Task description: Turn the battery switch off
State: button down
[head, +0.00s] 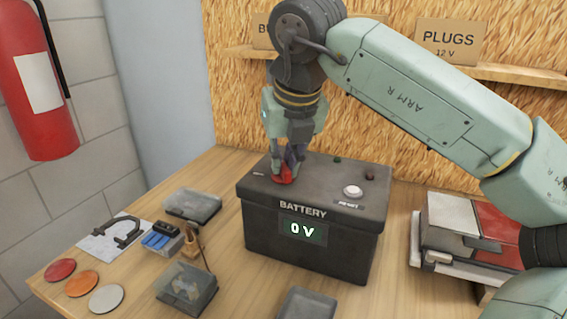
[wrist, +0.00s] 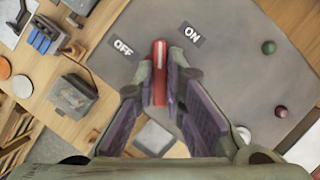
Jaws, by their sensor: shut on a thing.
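The black battery box (head: 262,229) stands on the wooden bench, and its display (head: 303,229) reads 0 V. The red battery switch (head: 285,175) is on its top, towards the left. In the wrist view the switch (wrist: 160,54) carries a white line and its far end lies between the OFF label (wrist: 123,46) and the ON label (wrist: 191,34). My gripper (head: 289,161) points down over the switch. Its fingers (wrist: 157,80) are shut on the switch, one on each side, and hide part of it.
A white button (head: 353,191) and green and dark red terminals (head: 370,173) are on the battery top. Small clear boxes (head: 192,204) and coloured discs (head: 81,283) lie at left. A red and grey case (head: 452,216) is at right. A fire extinguisher (head: 37,90) hangs far left.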

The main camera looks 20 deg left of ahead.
jog(key=n+g, duration=0.1)
jog(key=n, duration=0.1)
jog(key=n+y+p, duration=0.1)
jog(key=n, duration=0.2)
jog(key=shift+w+d+n+g, duration=0.1)
jog(key=shift+n+g, duration=0.2)
jog(key=shift+g, duration=0.1)
jog(key=shift+w+n+g+y+p, duration=0.15)
jog(key=shift+n+g+p, duration=0.3)
jog(key=shift+n, duration=0.65)
jog(key=shift+s+n+g+y+p, duration=0.1)
jog(key=shift+n+g+y+p, duration=0.25)
jog(key=shift+n, duration=0.75)
jog(key=c, duration=1.7)
grip_release()
jog(key=shift+o, duration=0.2)
jog(key=v, duration=1.2)
jog(key=shift+w, duration=0.1)
